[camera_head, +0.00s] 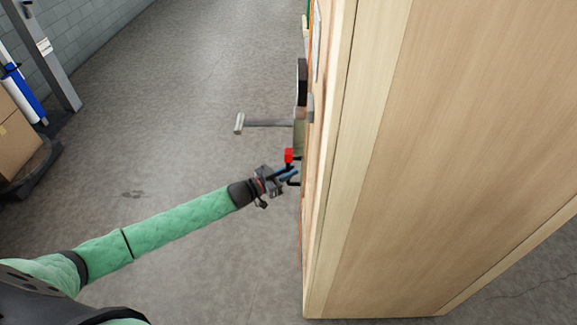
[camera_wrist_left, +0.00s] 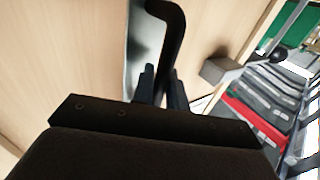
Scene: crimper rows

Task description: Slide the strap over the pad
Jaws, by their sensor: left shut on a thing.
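In the left wrist view my left gripper (camera_wrist_left: 163,82) is shut on a black bent handle (camera_wrist_left: 172,22), which stands in front of pale wood. A small red part (camera_head: 288,155) sits just above the fingers in the head view. A thin orange line, perhaps the strap (camera_head: 301,235), runs along the crate's side edge. I cannot make out the pad. My right gripper is out of view.
A grey T-shaped bar (camera_head: 262,123) sticks out left from the crate's side, above my gripper. A cardboard box (camera_head: 14,140) stands on a dark pallet at the left. Concrete floor (camera_head: 180,110) between them is clear.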

